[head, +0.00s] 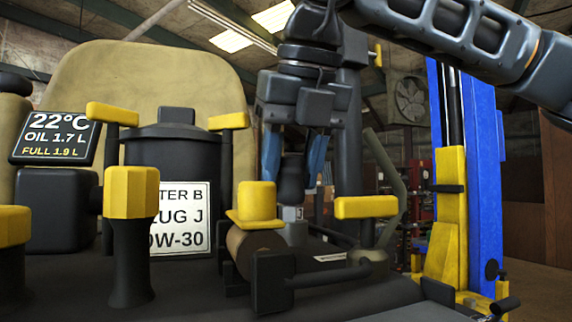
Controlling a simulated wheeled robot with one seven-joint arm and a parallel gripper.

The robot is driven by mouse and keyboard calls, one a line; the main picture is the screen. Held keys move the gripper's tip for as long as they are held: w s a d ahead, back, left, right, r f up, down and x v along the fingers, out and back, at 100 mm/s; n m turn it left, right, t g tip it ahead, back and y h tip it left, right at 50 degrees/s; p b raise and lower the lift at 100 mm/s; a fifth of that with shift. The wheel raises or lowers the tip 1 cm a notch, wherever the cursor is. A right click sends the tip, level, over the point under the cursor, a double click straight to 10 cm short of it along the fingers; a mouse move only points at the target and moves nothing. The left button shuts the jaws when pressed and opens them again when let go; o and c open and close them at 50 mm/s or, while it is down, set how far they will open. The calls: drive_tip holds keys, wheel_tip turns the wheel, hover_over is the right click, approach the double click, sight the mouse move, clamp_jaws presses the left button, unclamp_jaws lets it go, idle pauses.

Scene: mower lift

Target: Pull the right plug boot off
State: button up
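A black plug boot (291,181) stands upright near the middle of the head view, above a small grey block (293,213) with a letter label that looks like J. No second boot is clear to see, so I cannot tell from a pair that this is the right one. My gripper (293,160) points straight down from above, with one blue finger to each side of the boot's upper part. The fingers are wide apart and look open, with a narrow gap beside the boot. I cannot tell whether they are exactly level with it in depth.
A brown roll-shaped part with a yellow cap (257,203) stands close left of the boot. A yellow-topped handle (365,207) stands close right. A black canister (172,150) with a white text sign (181,218) is further left. A blue post (478,170) rises at right.

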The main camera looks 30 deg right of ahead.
drive_tip(key=c, duration=0.3)
